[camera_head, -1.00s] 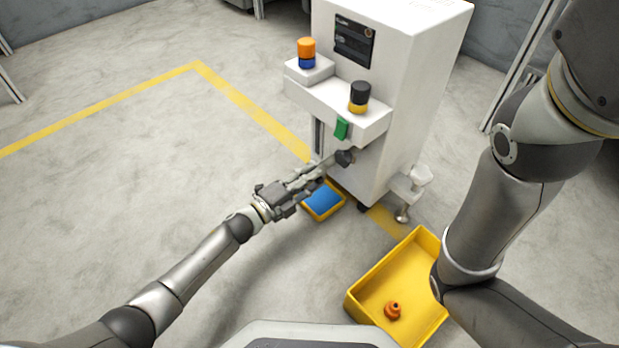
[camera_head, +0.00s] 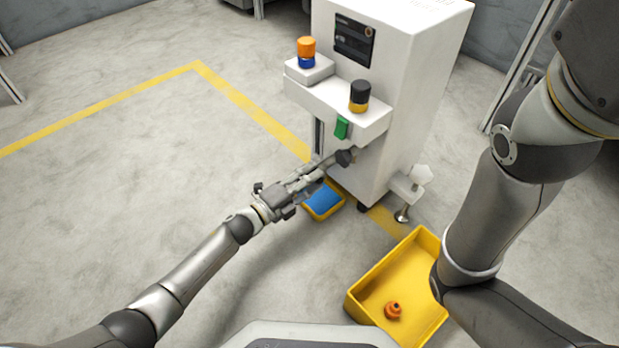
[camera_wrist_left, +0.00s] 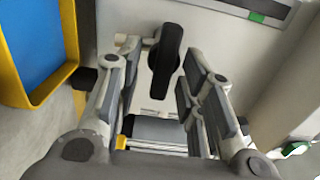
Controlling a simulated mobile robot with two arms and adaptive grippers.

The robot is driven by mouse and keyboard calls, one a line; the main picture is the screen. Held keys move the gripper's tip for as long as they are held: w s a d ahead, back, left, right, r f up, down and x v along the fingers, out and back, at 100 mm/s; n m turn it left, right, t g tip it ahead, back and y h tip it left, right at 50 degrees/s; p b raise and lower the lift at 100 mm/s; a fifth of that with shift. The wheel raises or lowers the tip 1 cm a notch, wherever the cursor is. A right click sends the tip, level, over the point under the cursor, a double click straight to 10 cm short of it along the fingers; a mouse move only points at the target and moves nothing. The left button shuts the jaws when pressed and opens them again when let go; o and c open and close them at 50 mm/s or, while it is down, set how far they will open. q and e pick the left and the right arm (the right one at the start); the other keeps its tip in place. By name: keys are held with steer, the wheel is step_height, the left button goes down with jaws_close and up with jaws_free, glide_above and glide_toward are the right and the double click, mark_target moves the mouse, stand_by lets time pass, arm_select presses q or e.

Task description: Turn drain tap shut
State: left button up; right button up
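The drain tap shows as a black handle (camera_head: 345,157) low on the front of the white machine (camera_head: 400,110). In the left wrist view the black handle (camera_wrist_left: 168,52) stands nearly upright, slightly tilted, on a pale fitting. My left gripper (camera_head: 322,168) points at the tap from the left. In the left wrist view its two fingers (camera_wrist_left: 160,85) are spread, with the handle between and just beyond their tips. I cannot tell whether a finger touches it. My right arm shows at the right; its gripper is out of view.
A yellow tray with a blue inside (camera_head: 322,200) lies on the floor below the tap. A larger yellow tray (camera_head: 362,292) holds an orange part (camera_head: 393,311). A white knob-like part (camera_head: 421,174) sticks out at the machine's right. The floor at left is clear.

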arm_select(q)
steer(key=shift+a, duration=0.1)
steer(key=v, duration=1.2)
steer(key=shift+r, duration=0.1)
